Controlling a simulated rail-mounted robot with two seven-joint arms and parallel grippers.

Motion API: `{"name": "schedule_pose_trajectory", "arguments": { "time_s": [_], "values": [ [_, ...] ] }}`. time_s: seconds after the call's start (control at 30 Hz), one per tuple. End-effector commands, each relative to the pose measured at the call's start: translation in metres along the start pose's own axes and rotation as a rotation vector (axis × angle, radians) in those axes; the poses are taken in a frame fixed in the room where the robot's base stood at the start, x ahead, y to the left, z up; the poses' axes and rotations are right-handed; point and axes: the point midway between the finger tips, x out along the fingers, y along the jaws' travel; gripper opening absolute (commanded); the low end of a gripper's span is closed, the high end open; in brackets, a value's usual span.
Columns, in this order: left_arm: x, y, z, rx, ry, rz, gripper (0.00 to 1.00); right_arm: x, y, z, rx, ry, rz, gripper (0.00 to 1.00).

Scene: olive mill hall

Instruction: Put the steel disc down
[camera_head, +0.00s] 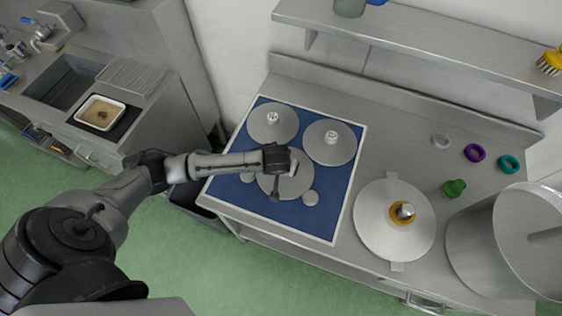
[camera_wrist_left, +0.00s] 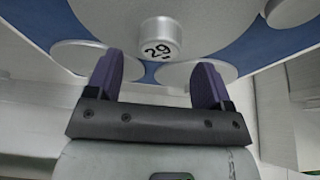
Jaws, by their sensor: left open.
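Three large steel discs lie on a blue mat (camera_head: 327,221): back left (camera_head: 262,127), back right (camera_head: 329,153) and front (camera_head: 292,186). My left gripper (camera_head: 281,178) is over the front disc and hides part of it. In the left wrist view its two purple fingers (camera_wrist_left: 155,82) are apart, with nothing held between them. A steel knob (camera_wrist_left: 159,39) marked 29 stands just beyond the fingertips, on a large disc (camera_wrist_left: 215,18). Whether the fingers touch the knob cannot be told. My right gripper is not in view.
Small round steel pieces (camera_head: 310,198) lie beside the front disc. To the right are a larger steel plate with a brass-coloured centre (camera_head: 372,225), a green knob (camera_head: 453,188), coloured rings (camera_head: 475,153) and a big steel drum (camera_head: 490,250). A shelf (camera_head: 430,45) overhangs the back.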

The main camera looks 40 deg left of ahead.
Motion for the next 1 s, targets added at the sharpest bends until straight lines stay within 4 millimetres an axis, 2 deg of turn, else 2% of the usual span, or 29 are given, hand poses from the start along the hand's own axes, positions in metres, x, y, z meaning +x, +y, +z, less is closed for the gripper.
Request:
{"name": "schedule_pose_trajectory", "arguments": {
  "time_s": [0.1,0.4,0.6,0.77,0.87,0.97,1.0],
  "values": [
    [-0.026,0.001,0.0,0.001,0.0,0.003,0.74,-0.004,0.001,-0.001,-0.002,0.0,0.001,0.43],
    [-0.073,0.0,0.0,0.001,0.0,0.001,0.74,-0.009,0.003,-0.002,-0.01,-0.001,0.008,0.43],
    [-0.088,0.0,0.0,0.0,-0.001,0.001,0.74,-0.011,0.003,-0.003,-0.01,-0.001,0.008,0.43],
    [-0.092,0.0,0.001,0.001,-0.002,0.0,0.74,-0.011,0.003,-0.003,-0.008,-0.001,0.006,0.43],
    [-0.092,0.006,0.011,0.027,-0.012,0.019,0.74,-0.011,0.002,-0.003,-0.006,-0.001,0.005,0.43],
    [-0.093,0.017,0.038,0.099,-0.03,0.071,0.74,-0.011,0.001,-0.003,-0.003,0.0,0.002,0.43],
    [-0.095,0.023,0.052,0.138,-0.038,0.099,0.74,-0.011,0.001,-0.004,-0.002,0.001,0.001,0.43]
  ]
}}
